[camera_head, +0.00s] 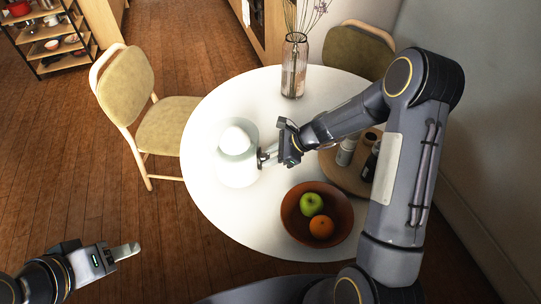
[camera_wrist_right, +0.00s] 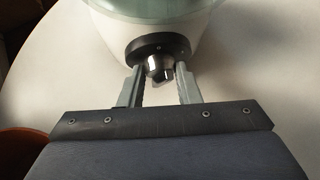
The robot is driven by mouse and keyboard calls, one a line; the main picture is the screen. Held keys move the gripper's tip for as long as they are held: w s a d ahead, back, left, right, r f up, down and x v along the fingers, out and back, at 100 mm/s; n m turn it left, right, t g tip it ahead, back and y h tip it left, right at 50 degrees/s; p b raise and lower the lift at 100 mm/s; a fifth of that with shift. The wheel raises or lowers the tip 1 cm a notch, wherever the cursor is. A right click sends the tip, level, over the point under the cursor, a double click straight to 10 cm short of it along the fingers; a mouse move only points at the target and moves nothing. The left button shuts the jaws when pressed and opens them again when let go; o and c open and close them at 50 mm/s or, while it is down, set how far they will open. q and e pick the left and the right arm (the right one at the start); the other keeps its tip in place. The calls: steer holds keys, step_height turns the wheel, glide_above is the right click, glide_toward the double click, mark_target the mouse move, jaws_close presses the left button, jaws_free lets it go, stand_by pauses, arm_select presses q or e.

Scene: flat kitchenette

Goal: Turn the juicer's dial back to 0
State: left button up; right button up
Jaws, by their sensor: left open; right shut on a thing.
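The white juicer (camera_head: 238,168) with a domed top stands upright on the round white table. Its lower body also shows at the top of the right wrist view (camera_wrist_right: 108,28). The dial (camera_wrist_right: 158,68) is a dark metallic knob on a black plate on the juicer's side. My right gripper (camera_head: 268,157) reaches the juicer from the right; in the right wrist view its two fingers (camera_wrist_right: 160,80) sit on either side of the dial, shut on it. The dial's markings cannot be read. My left gripper (camera_head: 128,250) is open and empty, off the table at the lower left.
A brown bowl (camera_head: 291,226) with a green apple (camera_head: 311,203) and an orange (camera_head: 321,227) stands at the table's front. A wooden tray (camera_head: 333,170) with bottles is under my right arm. A glass vase (camera_head: 293,75) stands at the back. The table's left side is clear.

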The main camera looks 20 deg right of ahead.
steer(key=shift+s+f+n+t+h+b, duration=0.15)
steer(key=shift+n+t+b, duration=0.4)
steer(key=shift+b, duration=2.3)
steer(key=shift+f+n+t+h+b, duration=0.15)
steer(key=shift+n+t+b, duration=0.45)
steer(key=shift+b, duration=2.25)
steer(key=shift+s+f+n+t+b, duration=0.2)
steer(key=shift+t+b, duration=0.65)
steer(key=shift+b, duration=2)
steer(key=shift+r+b, duration=0.25)
steer(key=shift+b, duration=0.4)
steer(key=shift+r, duration=0.1)
steer(key=o, duration=1)
steer(key=p+v, duration=0.2)
steer(key=v, duration=0.5)
steer(key=shift+s+d+r, duration=0.15)
steer(key=shift+s+d, duration=0.05)
steer(key=shift+s, duration=0.1)
